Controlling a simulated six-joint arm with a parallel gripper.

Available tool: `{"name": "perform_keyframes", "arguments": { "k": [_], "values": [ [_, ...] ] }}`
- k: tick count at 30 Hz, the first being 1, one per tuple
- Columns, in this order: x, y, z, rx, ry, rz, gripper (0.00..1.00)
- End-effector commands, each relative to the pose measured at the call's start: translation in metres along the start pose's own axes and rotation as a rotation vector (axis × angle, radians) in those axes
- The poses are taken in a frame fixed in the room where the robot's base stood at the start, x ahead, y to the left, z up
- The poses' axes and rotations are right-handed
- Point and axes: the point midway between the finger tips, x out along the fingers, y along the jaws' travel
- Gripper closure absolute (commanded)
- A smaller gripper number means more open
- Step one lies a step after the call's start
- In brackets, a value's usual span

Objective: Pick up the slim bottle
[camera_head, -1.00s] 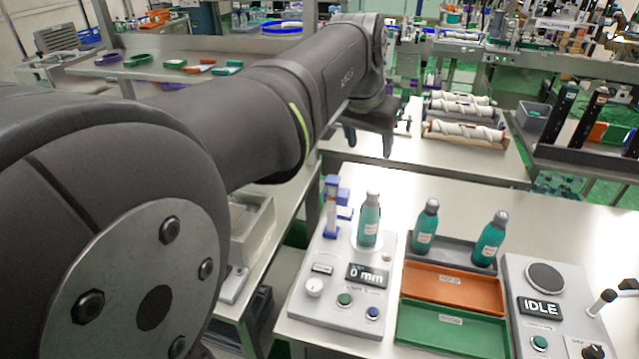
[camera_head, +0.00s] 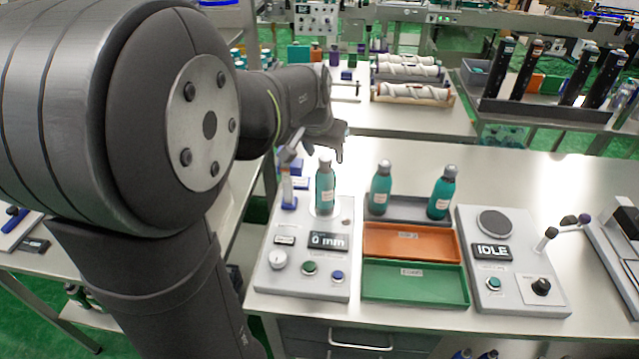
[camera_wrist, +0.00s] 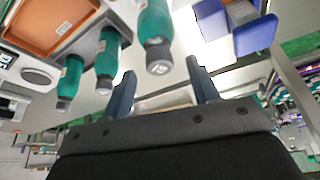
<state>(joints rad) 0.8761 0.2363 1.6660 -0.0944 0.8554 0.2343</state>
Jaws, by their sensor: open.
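Three teal bottles with grey caps stand upright; I cannot tell for sure which the task calls slim. One bottle (camera_head: 325,192) stands on the grey gauge panel (camera_head: 262,290) reading 0 mm. A second bottle (camera_head: 380,190) and a third bottle (camera_head: 441,196) stand in a dark grey tray (camera_head: 410,208). My gripper (camera_head: 316,146) is open and empty, just above and behind the panel bottle. In the wrist view, my fingers (camera_wrist: 160,72) are apart, with the panel bottle (camera_wrist: 154,25) beyond the gap between them; no contact shows.
Blue posts (camera_head: 288,190) stand just left of the panel bottle, close to my gripper. An orange tray (camera_head: 380,243) and a green tray (camera_head: 400,283) lie in front of the bottle tray. A panel reading IDLE (camera_head: 520,295) stands right. The table behind the bottles is clear.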

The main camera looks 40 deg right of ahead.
Motion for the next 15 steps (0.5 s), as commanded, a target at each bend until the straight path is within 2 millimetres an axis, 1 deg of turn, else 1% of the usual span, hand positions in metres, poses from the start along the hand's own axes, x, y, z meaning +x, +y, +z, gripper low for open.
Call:
{"name": "perform_keyframes", "arguments": {
  "k": [1,3,6,14,15],
  "values": [
    [0.009,0.000,0.002,-0.001,-0.003,0.000,0.45],
    [0.018,0.000,0.001,0.000,-0.002,0.000,0.45],
    [0.026,-0.001,0.001,0.000,-0.002,-0.001,0.45],
    [0.028,-0.001,0.001,0.000,0.000,-0.002,0.45],
    [0.028,-0.001,0.001,0.000,0.000,-0.002,0.53]
  ]
}}
